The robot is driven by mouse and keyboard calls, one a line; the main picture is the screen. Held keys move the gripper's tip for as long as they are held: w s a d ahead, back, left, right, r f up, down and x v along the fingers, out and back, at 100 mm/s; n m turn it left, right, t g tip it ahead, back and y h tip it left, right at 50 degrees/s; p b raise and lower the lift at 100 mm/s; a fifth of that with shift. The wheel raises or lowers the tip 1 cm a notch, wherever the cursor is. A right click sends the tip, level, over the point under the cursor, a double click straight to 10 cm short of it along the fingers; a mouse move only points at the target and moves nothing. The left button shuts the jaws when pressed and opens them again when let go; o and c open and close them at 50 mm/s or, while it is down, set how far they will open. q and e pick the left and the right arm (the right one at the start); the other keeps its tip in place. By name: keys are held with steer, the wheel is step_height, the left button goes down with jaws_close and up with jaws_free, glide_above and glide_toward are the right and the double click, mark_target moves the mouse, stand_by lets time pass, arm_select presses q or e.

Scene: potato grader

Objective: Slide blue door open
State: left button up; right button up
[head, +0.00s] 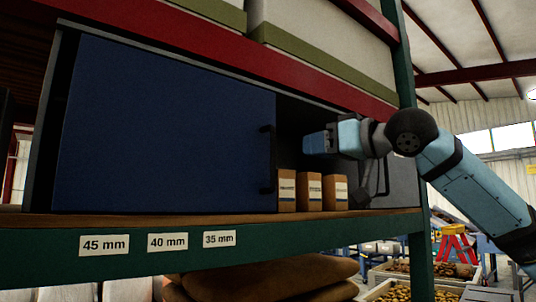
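The blue door (165,130) covers the left and middle part of a dark cabinet on the shelf. Its black upright handle (267,160) is at the door's right edge. To the right of that edge the cabinet front is uncovered and its dark inside shows. My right gripper (310,142) reaches in from the right, in front of this opening. It points left towards the handle, with a gap between them. I cannot tell whether its fingers are apart. My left gripper is not in view.
Several small brown boxes (309,191) stand at the opening, below my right gripper. A grey panel (403,180) with a dark handle is at the right. A green upright post (413,150) stands beside my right arm. Labels (104,244) mark the shelf edge.

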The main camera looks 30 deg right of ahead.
mark_target(275, 154)
steer(key=p+x, duration=0.2)
steer(key=x, duration=0.9)
steer(key=shift+w, duration=0.2)
steer(key=shift+c, duration=0.4)
steer(key=shift+a, duration=0.1)
jaws_close()
